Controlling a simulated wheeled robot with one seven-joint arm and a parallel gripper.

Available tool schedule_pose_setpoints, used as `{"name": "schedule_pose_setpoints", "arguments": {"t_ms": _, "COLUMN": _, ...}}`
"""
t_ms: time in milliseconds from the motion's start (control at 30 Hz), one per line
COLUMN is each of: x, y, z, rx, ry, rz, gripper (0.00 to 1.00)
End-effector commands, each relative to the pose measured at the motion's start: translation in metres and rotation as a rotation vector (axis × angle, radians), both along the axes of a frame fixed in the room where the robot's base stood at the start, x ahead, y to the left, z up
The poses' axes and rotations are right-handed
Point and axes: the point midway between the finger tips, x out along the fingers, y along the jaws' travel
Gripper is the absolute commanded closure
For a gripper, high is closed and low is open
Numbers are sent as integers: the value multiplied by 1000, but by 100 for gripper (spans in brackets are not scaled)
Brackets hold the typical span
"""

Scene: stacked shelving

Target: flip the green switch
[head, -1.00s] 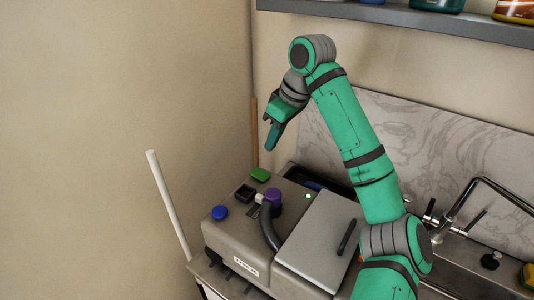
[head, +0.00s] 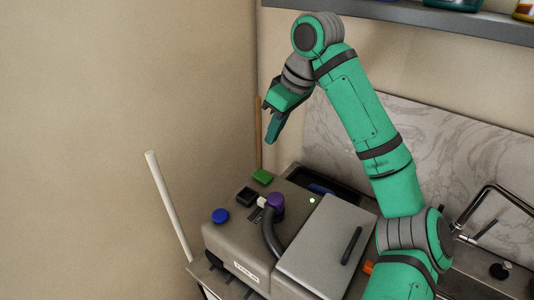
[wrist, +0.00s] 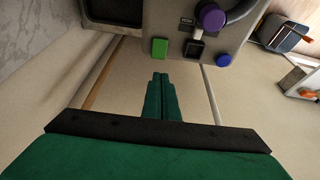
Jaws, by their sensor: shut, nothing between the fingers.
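The green switch (head: 263,176) is a small green block at the back left edge of a grey machine (head: 228,240). In the wrist view the green switch (wrist: 160,48) lies just beyond the fingertips, a little left of them. My gripper (head: 270,141) is shut and empty, pointing down above and behind the green switch, apart from it. In the wrist view my gripper (wrist: 160,76) shows its two green fingers pressed together. Nothing hides the switch in either view.
A white pole (head: 168,205) leans at the left. A wall shelf (head: 400,12) is above; a faucet (head: 485,205) is at right.

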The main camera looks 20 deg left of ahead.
Motion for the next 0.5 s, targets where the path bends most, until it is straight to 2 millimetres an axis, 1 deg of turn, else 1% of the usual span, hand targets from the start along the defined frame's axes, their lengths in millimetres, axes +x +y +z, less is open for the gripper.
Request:
{"name": "schedule_pose_setpoints", "arguments": {"t_ms": 67, "x": -4, "y": 1, "z": 0, "rx": 0, "ry": -1, "rz": 1, "gripper": 100}}
{"name": "schedule_pose_setpoints", "arguments": {"t_ms": 333, "x": -4, "y": 3, "z": 0, "rx": 0, "ry": 1, "rz": 1, "gripper": 100}}
{"name": "schedule_pose_setpoints", "arguments": {"t_ms": 500, "x": -3, "y": 7, "z": -9, "rx": 0, "ry": 1, "rz": 3, "gripper": 100}}
